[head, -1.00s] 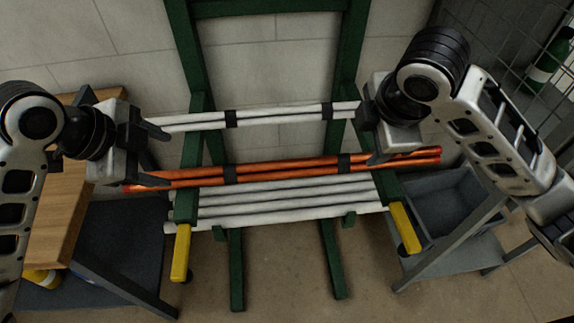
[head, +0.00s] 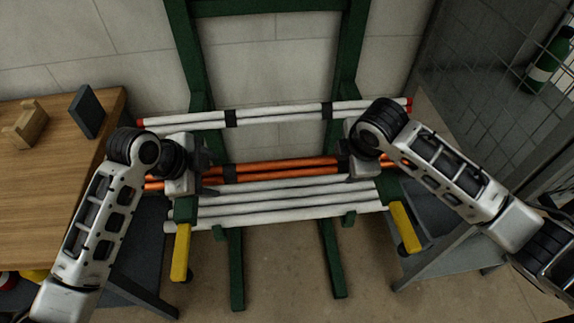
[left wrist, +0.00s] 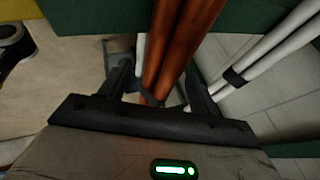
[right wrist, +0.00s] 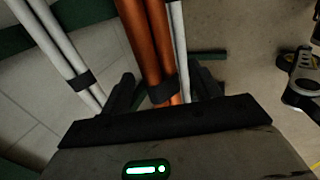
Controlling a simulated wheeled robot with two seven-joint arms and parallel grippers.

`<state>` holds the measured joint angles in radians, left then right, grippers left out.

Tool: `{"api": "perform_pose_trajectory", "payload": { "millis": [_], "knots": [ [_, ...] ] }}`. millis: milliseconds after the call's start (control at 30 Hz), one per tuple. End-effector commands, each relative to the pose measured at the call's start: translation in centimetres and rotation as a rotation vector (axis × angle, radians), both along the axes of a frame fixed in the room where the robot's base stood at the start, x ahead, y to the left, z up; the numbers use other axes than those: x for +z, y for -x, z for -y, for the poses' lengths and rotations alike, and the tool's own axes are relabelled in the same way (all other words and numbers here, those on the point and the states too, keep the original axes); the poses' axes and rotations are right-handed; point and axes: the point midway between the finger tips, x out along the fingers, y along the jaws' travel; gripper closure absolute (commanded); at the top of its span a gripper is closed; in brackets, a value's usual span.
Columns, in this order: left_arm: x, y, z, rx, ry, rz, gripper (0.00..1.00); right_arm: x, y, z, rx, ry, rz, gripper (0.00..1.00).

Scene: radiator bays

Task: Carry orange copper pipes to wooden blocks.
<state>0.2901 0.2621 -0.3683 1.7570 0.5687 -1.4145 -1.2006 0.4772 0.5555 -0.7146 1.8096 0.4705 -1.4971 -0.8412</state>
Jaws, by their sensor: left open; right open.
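Two orange copper pipes (head: 285,168) lie side by side across the green rack, held together by black bands. My left gripper (head: 207,172) is open at their left part, and my right gripper (head: 346,166) is open at their right part. In the left wrist view the pipes (left wrist: 181,42) pass between the fingers (left wrist: 160,88), which stand apart from them. In the right wrist view the pipes (right wrist: 148,42) likewise run between the open fingers (right wrist: 164,90). A notched wooden block (head: 25,126) stands on the wooden bench at the left.
The green rack (head: 236,270) also carries white pipes (head: 275,112) above and several white pipes (head: 285,197) below the orange ones. Yellow-ended arms (head: 181,252) stick out in front. A dark plate (head: 87,110) stands on the bench (head: 50,190). A mesh cage (head: 480,90) is at the right.

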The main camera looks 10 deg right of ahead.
Motion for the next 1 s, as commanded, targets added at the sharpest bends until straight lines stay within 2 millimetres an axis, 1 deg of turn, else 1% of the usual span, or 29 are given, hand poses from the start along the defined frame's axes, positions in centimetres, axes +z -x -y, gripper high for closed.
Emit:
{"api": "perform_pose_trajectory", "payload": {
  "millis": [233, 267, 300, 367, 400, 467, 700, 867, 1000],
  "knots": [
    [0.0, 0.0, 0.0, 0.0, 0.0, 0.0, 0.38, 0.0, 0.0, 0.0, 0.0, 0.0, -0.001, 0.38],
    [0.0, 0.0, 0.0, 0.0, 0.0, 0.0, 0.46, 0.0, 0.0, 0.0, 0.0, 0.0, -0.001, 0.46],
    [0.0, 0.0, 0.0, 0.0, 0.0, 0.0, 0.57, 0.0, 0.0, 0.0, 0.0, 0.0, -0.001, 0.57],
    [0.0, 0.0, 0.0, 0.001, 0.0, 0.0, 0.74, 0.0, 0.0, 0.0, 0.0, 0.0, -0.001, 0.74],
    [0.0, 0.0, 0.0, 0.001, 0.0, 0.0, 0.85, 0.0, 0.0, 0.0, 0.0, 0.0, -0.001, 0.85],
    [0.0, 0.0, 0.0, 0.001, 0.0, 0.0, 1.0, 0.0, 0.0, 0.0, 0.0, 0.0, -0.001, 1.0],
    [0.0, 0.0, 0.0, 0.001, 0.0, 0.0, 1.0, 0.0, 0.0, 0.0, 0.0, 0.0, -0.001, 1.0],
    [0.4, -0.1, 0.0, 0.001, 0.004, 0.005, 1.0, 0.4, -0.1, 0.0, -0.001, -0.001, 0.004, 1.0],
    [1.2, -0.1, 0.0, 0.001, 0.003, 0.005, 1.0, 1.1, -0.1, 0.0, -0.001, -0.001, 0.004, 1.0]
  ]
}}
